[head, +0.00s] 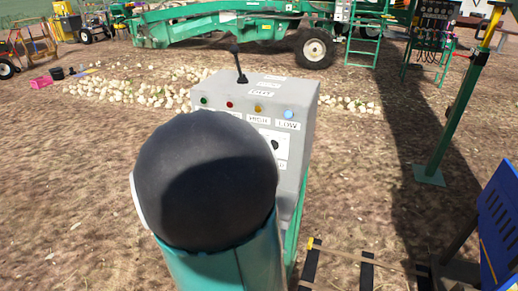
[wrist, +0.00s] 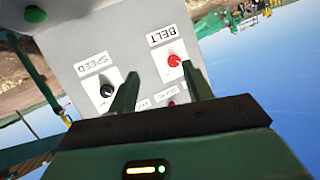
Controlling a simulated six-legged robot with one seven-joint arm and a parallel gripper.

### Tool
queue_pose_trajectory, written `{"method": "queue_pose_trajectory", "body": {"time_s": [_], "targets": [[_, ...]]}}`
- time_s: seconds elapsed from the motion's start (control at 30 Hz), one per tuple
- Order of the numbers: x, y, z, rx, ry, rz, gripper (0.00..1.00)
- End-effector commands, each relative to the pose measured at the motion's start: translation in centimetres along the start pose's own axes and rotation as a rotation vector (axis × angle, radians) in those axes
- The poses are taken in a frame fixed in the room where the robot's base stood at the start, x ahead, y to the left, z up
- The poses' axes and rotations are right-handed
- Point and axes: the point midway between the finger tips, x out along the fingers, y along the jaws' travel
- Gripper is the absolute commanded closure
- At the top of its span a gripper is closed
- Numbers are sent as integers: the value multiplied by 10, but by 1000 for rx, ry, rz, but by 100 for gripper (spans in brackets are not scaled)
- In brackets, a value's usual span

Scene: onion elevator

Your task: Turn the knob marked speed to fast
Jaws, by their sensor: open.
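The speed knob (wrist: 107,91) is black with a white mark, on a white plate beside an upside-down SPEED label (wrist: 96,62) in the wrist view. A black knob with a label ending in D also shows past my arm in the head view (head: 275,144). My gripper (wrist: 160,90) is open and empty, facing the grey control box (head: 255,88). Its left finger is beside the speed knob and overlaps its plate's right edge in the picture; contact cannot be told. A red knob (wrist: 173,61) under BELT appears between the fingers. In the head view my arm hides the gripper.
The box carries a black lever (head: 239,65) on top and green, red, orange and blue buttons (head: 289,113). A green post (head: 460,115) stands to the right. A blue panel (head: 497,225) is at the lower right. Open ground lies left.

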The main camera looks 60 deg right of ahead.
Motion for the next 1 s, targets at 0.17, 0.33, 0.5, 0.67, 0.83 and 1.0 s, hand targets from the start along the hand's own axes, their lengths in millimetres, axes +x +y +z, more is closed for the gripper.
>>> {"method": "queue_pose_trajectory", "body": {"time_s": [0.17,0.33,0.5,0.67,0.83,1.0], "targets": [[14,94,-23,-63,246,261,50],[9,130,-38,-109,362,363,50],[19,136,-45,-113,377,371,50],[43,144,-55,-114,376,370,50],[73,154,-68,-114,375,369,50],[102,163,-80,-114,374,368,50]]}}
